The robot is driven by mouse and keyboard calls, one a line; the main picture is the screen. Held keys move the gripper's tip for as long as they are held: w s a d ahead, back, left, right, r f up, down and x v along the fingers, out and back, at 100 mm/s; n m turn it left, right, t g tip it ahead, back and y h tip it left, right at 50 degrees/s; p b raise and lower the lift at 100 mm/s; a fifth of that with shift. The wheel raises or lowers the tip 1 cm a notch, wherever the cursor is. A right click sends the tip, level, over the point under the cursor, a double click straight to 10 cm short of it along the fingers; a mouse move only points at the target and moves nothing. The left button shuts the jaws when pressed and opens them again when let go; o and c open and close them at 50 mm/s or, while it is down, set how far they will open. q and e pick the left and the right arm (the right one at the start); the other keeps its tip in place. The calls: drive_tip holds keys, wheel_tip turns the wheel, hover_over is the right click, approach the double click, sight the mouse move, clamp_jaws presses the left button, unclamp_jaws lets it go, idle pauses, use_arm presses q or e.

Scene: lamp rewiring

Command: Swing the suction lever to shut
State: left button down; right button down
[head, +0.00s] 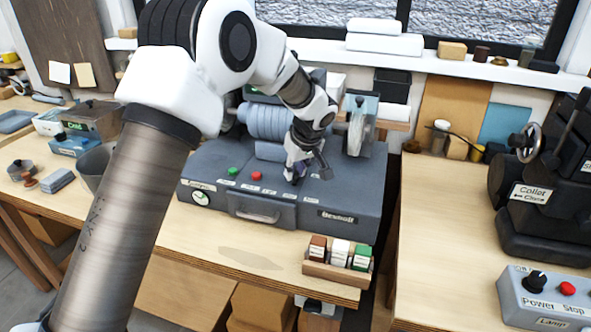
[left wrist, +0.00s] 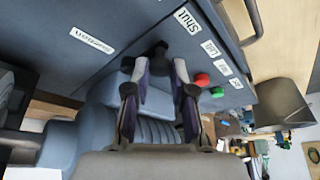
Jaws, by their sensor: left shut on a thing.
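The suction machine is a blue-grey bench unit (head: 290,212) with a roller drum behind its sloped front. My left gripper (head: 296,172) reaches down onto its top deck. In the left wrist view the two fingertips (left wrist: 159,66) close around a small dark lever knob (left wrist: 160,48). The lever's shaft is mostly hidden by the fingers. A white "Shut" label (left wrist: 187,20) is on the panel just beyond the knob, up and to the right. My right gripper is not in view.
Red (head: 257,176) and green (head: 232,171) buttons sit left of the gripper. A rack of small coloured blocks (head: 338,261) lies at the bench's front edge. Bare bench (head: 225,248) shows in front.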

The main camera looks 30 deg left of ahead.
use_arm(q)
drive_tip(key=c, duration=1)
unclamp_jaws()
drive_tip(key=shift+f, duration=0.1)
drive_tip(key=v, duration=1.2)
drive_tip(key=shift+a, duration=0.15)
